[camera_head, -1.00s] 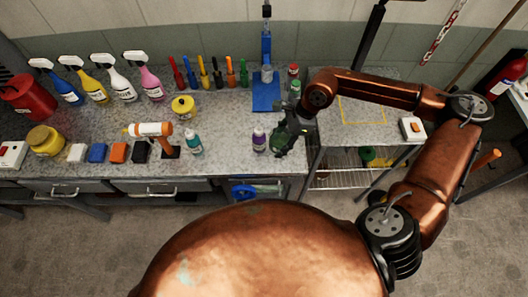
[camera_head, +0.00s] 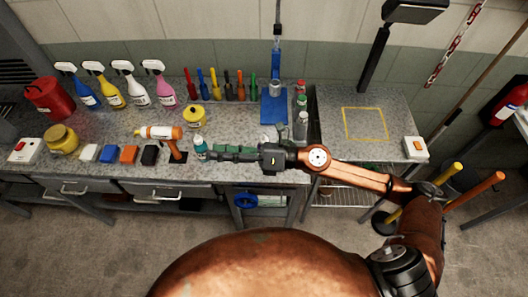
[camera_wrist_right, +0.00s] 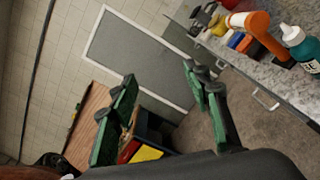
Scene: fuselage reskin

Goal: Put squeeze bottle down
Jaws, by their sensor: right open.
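The teal squeeze bottle (camera_head: 200,148) with a white top stands upright on the workbench near its front edge. It also shows at the right edge of the wrist view (camera_wrist_right: 301,46). My right gripper (camera_head: 216,153) reaches in from the right, with its green fingers pointing at this bottle. In the wrist view my right gripper (camera_wrist_right: 158,76) is open, with nothing between its fingers; the bottle is outside them. Several small bottles stand at the bench's right side, including a grey one (camera_head: 301,126). The purple bottle seen earlier is not visible now. My left gripper is not in view.
An orange-and-white tool (camera_head: 163,134) stands left of the teal bottle.

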